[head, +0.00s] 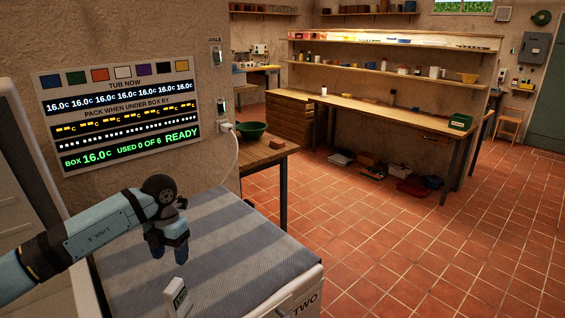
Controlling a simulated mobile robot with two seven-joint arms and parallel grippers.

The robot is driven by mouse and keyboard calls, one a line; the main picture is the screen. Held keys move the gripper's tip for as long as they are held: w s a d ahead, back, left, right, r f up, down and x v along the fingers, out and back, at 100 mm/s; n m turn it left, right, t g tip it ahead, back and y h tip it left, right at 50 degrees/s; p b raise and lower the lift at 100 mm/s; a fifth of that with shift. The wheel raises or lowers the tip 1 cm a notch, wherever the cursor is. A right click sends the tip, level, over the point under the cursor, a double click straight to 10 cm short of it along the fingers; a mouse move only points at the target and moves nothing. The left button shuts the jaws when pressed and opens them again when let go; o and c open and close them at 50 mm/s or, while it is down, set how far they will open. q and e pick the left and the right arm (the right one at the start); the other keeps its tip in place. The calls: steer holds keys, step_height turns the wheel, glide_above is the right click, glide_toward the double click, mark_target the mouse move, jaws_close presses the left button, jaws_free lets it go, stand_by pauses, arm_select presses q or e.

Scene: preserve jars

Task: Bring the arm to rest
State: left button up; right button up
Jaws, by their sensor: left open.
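My left arm comes in from the left, blue with dark joints. Its left gripper (170,249) points down over a striped grey-blue top (225,225) of a white unit marked "TWO". The fingers are apart with nothing visible between them. I cannot tell how high the fingertips are above the surface. My right gripper does not show.
A wall display (120,115) reads "BOX 16.0c USED 0 OF 6 READY". A small white device (180,298) stands at the striped top's front. A green bowl (251,130) sits on a wooden table (262,152) behind. A long workbench (390,115) stands further back. Tiled floor at right is clear.

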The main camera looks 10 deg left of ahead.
arm_select(q)
steer(key=s+d+f+n+t+h+p, duration=0.15)
steer(key=s+d+n+t+h, duration=0.35)
steer(key=d+h, duration=0.65)
steer(key=s+d+n+t+h+p, duration=0.2)
steer(key=s+d+n+h, duration=0.4)
steer(key=d, duration=0.9)
steer(key=s+a+f+n+t+y+p, duration=0.1)
steer(key=s+a+f+n+y, duration=0.4)
steer(key=n, duration=0.6)
steer(key=s+a+f+n+t+y+p, duration=0.1)
steer(key=s+a+f+n+t+y, duration=0.3)
steer(key=s+f+n+y, duration=0.5)
steer(key=s+a+f+n, duration=0.1)
steer(key=s+f+n, duration=0.2)
steer(key=f, duration=0.1)
steer(key=shift+s+a+y, duration=0.2)
steer(key=shift+y, duration=0.15)
